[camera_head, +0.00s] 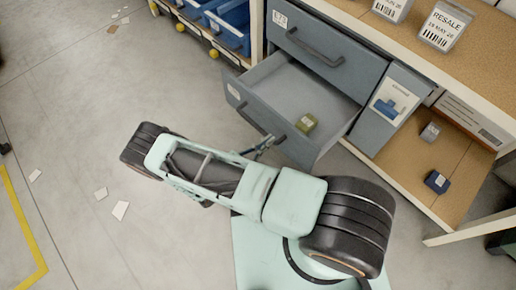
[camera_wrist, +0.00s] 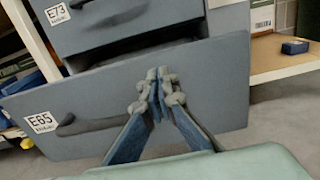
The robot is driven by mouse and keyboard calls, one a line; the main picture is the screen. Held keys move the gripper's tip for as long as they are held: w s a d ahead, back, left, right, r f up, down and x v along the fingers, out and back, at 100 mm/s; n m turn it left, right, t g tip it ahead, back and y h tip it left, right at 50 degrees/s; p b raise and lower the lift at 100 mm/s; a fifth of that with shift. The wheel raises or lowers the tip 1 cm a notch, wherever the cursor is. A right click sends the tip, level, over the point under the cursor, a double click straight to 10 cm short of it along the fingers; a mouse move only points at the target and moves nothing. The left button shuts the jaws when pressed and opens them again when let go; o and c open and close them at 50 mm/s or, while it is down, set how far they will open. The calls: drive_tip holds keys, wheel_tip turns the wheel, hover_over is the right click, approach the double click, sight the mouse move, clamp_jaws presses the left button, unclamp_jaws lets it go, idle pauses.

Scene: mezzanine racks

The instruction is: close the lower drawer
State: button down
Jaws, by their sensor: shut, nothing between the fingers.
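The lower drawer (camera_head: 265,115) is grey and stands pulled out of the cabinet in the head view. In the wrist view the drawer's front (camera_wrist: 205,85) bears a label E65 and a dark handle at left. My gripper (camera_head: 262,146) is at the drawer front, right of the handle. In the wrist view my gripper (camera_wrist: 158,82) is shut with its fingertips together and empty. I cannot tell whether the tips touch the front. The upper drawer (camera_head: 325,50), labelled E73 in the wrist view (camera_wrist: 120,22), is shut.
Blue bins (camera_head: 232,25) stand on a rack left of the cabinet. A wooden shelf (camera_head: 415,165) at right holds a dark blue box (camera_head: 437,181) and a small grey item (camera_head: 430,132). Paper scraps (camera_head: 120,210) lie on the open floor at left.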

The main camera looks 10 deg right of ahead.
sight(286, 126)
drive_tip(key=x, duration=0.6)
drive_tip(key=shift+w+d+b, duration=0.1)
drive_tip(key=shift+d+b, duration=0.05)
drive_tip(key=shift+b, duration=0.15)
